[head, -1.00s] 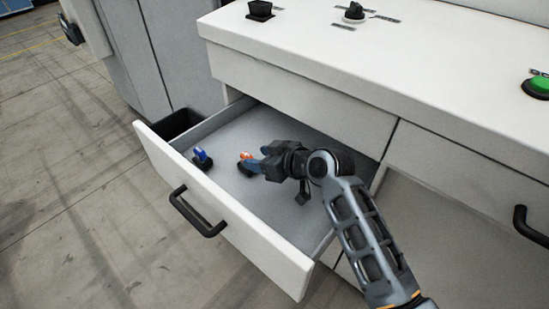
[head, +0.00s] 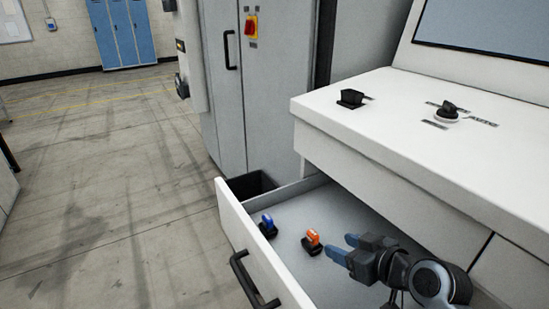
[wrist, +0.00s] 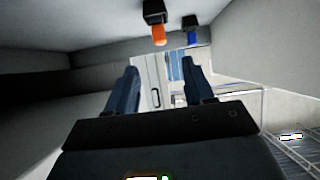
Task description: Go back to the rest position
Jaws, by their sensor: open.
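My gripper (head: 342,250) is open and empty, low over the open drawer (head: 345,208). Its two blue fingers also show apart in the wrist view (wrist: 160,85), with nothing between them. An orange-topped black piece (head: 312,242) sits on the drawer floor just left of the fingertips, apart from them. A blue-topped black piece (head: 268,226) sits farther left, near the drawer front. Both pieces show at the top of the wrist view, the orange one (wrist: 158,30) and the blue one (wrist: 192,32).
The white console top (head: 420,150) overhangs the drawer's back, with a black switch (head: 351,98) and a rotary knob (head: 449,108) on it. The drawer front has a black handle (head: 250,280). A grey cabinet (head: 228,90) stands behind. The floor (head: 110,190) at left is clear.

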